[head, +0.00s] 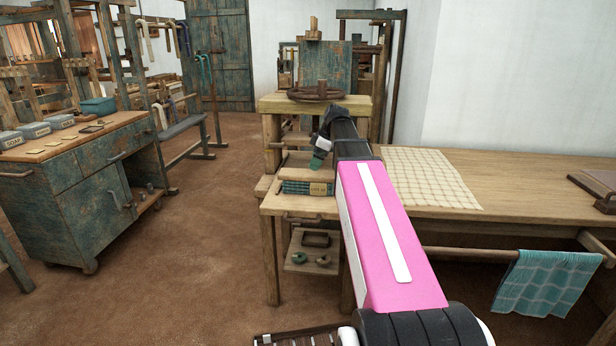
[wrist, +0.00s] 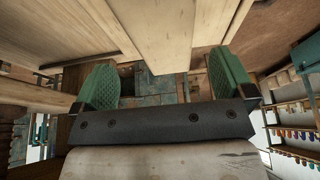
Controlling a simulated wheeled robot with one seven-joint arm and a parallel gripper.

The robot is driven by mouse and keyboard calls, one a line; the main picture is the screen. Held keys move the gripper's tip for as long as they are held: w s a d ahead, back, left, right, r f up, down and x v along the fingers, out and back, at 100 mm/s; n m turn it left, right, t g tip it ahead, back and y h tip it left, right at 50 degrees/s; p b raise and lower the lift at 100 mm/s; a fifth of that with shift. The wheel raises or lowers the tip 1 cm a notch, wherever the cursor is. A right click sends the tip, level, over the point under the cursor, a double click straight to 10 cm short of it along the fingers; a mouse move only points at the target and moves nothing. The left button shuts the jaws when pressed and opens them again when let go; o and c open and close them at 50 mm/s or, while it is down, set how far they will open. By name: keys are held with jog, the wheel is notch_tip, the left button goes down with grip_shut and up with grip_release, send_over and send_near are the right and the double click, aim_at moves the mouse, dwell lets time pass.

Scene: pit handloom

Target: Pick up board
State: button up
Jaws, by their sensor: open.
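My gripper (head: 319,154) is over the left end of the long wooden bench in the head view, and one green fingertip shows there. In the wrist view my gripper (wrist: 168,78) has its two green ribbed fingers wide apart with nothing clamped between them. A pale wooden board (wrist: 180,32) lies beyond the fingers, between their lines, and looks apart from both pads. A flat pale board (head: 300,173) also shows just under my gripper in the head view; it is probably the same one. My arm hides part of this spot.
A teal stack with a tag (head: 307,188) sits at the bench's left end. A checked cloth (head: 425,177) lies on the bench (head: 525,185). A teal cloth (head: 545,283) hangs from a rail. A wheeled cabinet (head: 85,170) stands left. The brown floor between is clear.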

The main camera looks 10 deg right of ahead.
aim_at(308, 173)
jog(key=shift+a+x, duration=0.15)
jog(key=shift+x, duration=1.3)
jog(key=shift+a+x, duration=0.1)
jog(key=shift+x, duration=1.35)
jog(key=shift+r, duration=0.15)
jog(key=c, duration=0.9)
